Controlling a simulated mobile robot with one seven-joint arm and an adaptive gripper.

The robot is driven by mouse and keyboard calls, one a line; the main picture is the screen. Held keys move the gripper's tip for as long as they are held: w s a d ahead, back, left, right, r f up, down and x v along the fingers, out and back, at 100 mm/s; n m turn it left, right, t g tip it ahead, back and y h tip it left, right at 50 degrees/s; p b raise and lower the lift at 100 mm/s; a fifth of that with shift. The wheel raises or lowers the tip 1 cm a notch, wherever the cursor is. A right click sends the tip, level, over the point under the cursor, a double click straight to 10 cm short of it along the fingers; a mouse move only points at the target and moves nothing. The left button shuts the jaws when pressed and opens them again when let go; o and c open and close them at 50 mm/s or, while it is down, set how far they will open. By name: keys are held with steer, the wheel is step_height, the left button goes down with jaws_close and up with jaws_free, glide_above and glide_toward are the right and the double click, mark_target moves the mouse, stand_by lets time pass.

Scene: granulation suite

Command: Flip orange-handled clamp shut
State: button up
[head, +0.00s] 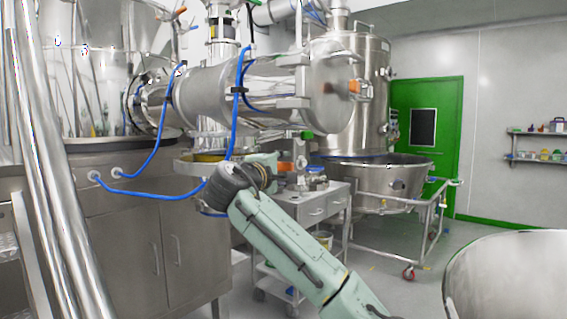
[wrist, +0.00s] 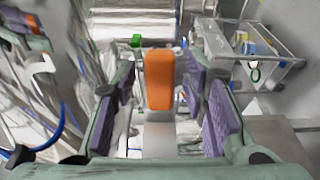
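The orange clamp handle (wrist: 160,80) stands upright in the middle of the wrist view, above a pale metal piece. My gripper (wrist: 161,92) is open, with one purple-padded finger on each side of the handle. Gaps show between the handle and both pads, so they appear apart. In the head view a small orange piece (head: 284,167) shows just right of my gripper (head: 268,166); my own wrist hides much of that area. The clamp's latch and its exact position cannot be made out.
A steel vessel with a horizontal drum (head: 210,92) and blue hoses is above and left. Another orange handle (head: 355,87) is on the drum's end. A steel drawer cart (head: 325,207) and a wheeled bowl frame (head: 432,215) stand beyond my arm.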

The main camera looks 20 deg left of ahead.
steer(key=shift+w, duration=0.25)
steer(key=shift+c, duration=0.6)
jaws_close()
